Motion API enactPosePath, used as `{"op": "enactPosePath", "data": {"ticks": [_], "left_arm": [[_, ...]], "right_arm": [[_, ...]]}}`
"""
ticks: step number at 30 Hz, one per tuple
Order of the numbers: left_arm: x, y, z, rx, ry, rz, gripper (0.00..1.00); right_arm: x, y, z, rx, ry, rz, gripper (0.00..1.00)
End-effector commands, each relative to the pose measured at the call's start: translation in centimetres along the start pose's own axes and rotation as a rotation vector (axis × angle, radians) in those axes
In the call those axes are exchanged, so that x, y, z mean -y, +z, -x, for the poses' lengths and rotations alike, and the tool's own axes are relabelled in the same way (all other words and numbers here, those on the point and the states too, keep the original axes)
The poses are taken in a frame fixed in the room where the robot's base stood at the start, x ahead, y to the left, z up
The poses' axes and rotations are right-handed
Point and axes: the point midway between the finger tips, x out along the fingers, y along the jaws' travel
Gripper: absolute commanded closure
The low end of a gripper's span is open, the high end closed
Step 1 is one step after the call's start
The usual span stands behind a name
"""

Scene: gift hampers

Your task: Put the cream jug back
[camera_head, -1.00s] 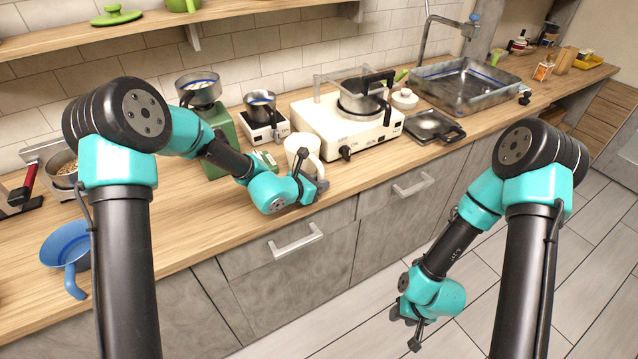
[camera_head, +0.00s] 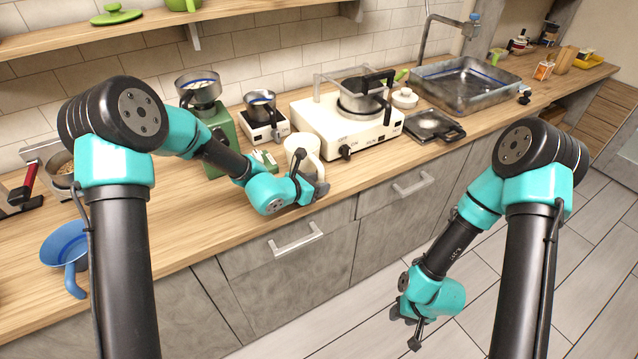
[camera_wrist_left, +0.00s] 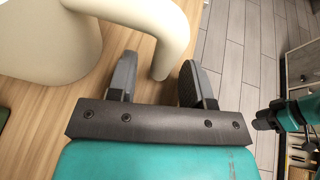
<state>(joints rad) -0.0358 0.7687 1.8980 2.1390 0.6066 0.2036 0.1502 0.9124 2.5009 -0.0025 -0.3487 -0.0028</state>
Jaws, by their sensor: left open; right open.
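The cream jug (camera_head: 297,149) stands upright on the wooden counter in front of the white stove, its handle towards the right and front. My left gripper (camera_head: 316,187) is at the handle, low beside the jug. In the left wrist view the jug's body (camera_wrist_left: 45,40) fills the upper left. Its handle (camera_wrist_left: 172,35) reaches down between the two fingers of the open left gripper (camera_wrist_left: 157,75), with a gap to the left finger. Whether the right finger touches the handle I cannot tell. My right gripper (camera_head: 411,335) is open and empty, low over the floor.
Behind the jug are a green grinder (camera_head: 222,135), a small scale (camera_head: 262,130) with a pot and the white stove (camera_head: 330,122). A blue jug-like vessel (camera_head: 66,247) stands at the left. The counter's front edge is close to my left gripper.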

Motion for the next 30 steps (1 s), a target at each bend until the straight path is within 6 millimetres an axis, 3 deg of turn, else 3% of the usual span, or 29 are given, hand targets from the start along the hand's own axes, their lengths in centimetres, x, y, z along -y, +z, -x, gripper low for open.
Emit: {"op": "enactPosePath", "data": {"ticks": [21, 30], "left_arm": [[-0.8, 0.2, 12.7, 0.0, 0.003, 0.0, 0.54], [-0.8, 0.2, 16.3, 0.0, 0.001, 0.0, 0.54]], "right_arm": [[0.0, 0.0, 0.0, 0.0, 0.0, 0.0, 0.57], [0.0, 0.0, 0.0, 0.0, 0.0, 0.0, 0.57]]}}
